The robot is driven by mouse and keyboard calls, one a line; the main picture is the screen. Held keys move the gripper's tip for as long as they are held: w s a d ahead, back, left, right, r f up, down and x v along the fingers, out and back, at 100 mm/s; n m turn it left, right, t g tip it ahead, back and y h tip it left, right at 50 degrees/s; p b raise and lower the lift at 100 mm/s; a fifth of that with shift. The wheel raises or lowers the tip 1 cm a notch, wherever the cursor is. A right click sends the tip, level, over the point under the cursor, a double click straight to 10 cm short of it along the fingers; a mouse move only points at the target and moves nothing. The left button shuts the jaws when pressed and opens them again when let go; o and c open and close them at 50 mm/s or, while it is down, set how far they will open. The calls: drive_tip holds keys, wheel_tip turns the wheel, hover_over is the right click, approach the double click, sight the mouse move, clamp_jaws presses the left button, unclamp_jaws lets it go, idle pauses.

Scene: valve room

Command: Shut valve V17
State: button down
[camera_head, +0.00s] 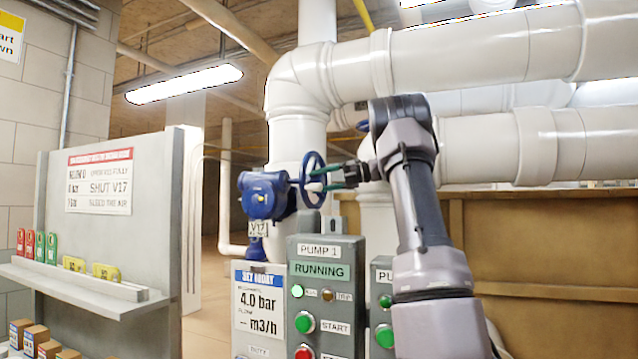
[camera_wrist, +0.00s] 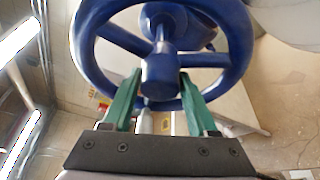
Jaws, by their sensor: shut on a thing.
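Valve V17 is a blue valve body (camera_head: 264,195) on the white vertical pipe, with a V17 tag (camera_head: 258,228) under it. Its blue handwheel (camera_head: 304,178) faces right, toward my arm. My gripper (camera_head: 324,178) reaches it from the right with its green fingers at the wheel. In the wrist view, the handwheel (camera_wrist: 238,42) fills the upper middle, with its spokes and central hub showing. The exact contact points are partly hidden.
A grey PUMP 1 box (camera_head: 326,275) reading RUNNING stands just below the wheel, with a second pump box beside it. A board (camera_head: 98,180) at left reads SHUT V17. Large white pipes (camera_head: 480,55) run overhead and right.

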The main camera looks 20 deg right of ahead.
drive_tip(key=shift+m+y, duration=0.6)
drive_tip(key=shift+m, duration=0.7)
drive_tip(key=shift+c, duration=1.5)
unclamp_jaws()
drive_tip(key=shift+r, duration=0.15)
